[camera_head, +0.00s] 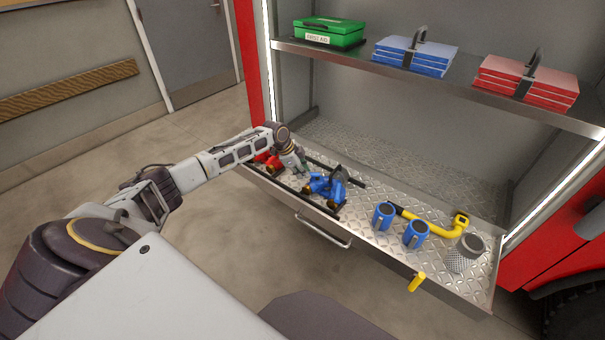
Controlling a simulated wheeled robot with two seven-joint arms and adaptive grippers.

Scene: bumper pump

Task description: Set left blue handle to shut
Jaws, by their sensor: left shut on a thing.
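A blue pump fitting (328,186) with several short outlets lies on the tread-plate drawer, left of its middle. My left arm reaches in from the left, and my left gripper (304,171) points down at the fitting's upper left side. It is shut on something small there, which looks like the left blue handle. The handle is mostly hidden by the fingers, so its angle cannot be told. My right gripper is not in view.
A red fitting (267,162) lies left of the gripper, partly behind my arm. Blue cups (415,234), a yellow pipe (450,229) and a grey mesh strainer (466,253) occupy the drawer's right side. A shelf (470,92) with cases overhangs the drawer.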

